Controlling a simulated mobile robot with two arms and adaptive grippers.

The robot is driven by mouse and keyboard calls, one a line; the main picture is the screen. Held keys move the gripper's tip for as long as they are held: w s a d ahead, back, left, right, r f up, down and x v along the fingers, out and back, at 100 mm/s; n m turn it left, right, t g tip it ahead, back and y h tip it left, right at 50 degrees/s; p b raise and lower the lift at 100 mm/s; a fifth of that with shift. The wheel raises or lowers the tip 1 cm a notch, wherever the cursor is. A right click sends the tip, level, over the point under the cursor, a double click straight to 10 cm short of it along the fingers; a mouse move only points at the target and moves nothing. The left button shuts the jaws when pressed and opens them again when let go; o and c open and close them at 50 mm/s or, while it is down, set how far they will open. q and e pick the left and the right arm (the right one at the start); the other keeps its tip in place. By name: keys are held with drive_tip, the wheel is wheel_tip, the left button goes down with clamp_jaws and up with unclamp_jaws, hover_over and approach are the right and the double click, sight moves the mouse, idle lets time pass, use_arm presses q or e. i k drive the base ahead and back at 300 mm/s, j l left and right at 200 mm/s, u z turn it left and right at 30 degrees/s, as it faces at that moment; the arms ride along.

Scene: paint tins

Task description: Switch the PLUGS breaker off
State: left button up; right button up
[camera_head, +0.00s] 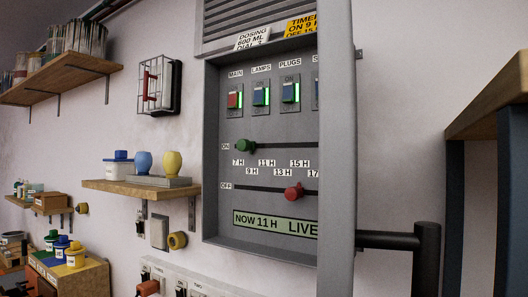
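The PLUGS breaker (289,93) is a blue switch on the grey panel (225,165), under a PLUGS label. Its blue part sits high, by the ON mark, and a green strip beside it is lit. The LAMPS breaker (259,97), also blue, and the red MAIN breaker (233,100) stand to its left, each with a lit green strip. A grey upright slab (337,150) hides the panel's right part, including most of a further breaker. Neither of my grippers is in view.
Below the breakers are a green knob (243,146) and a red knob (293,192) on slots, and a display (275,224). A black bar and post (427,260) stand right of the slab. A wooden-topped table or shelf (492,105) is at far right. Wall shelves are left.

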sight(288, 88)
drive_tip(key=k+j, duration=0.1)
drive_tip(key=j, duration=1.6)
drive_tip(key=k+u, duration=0.05)
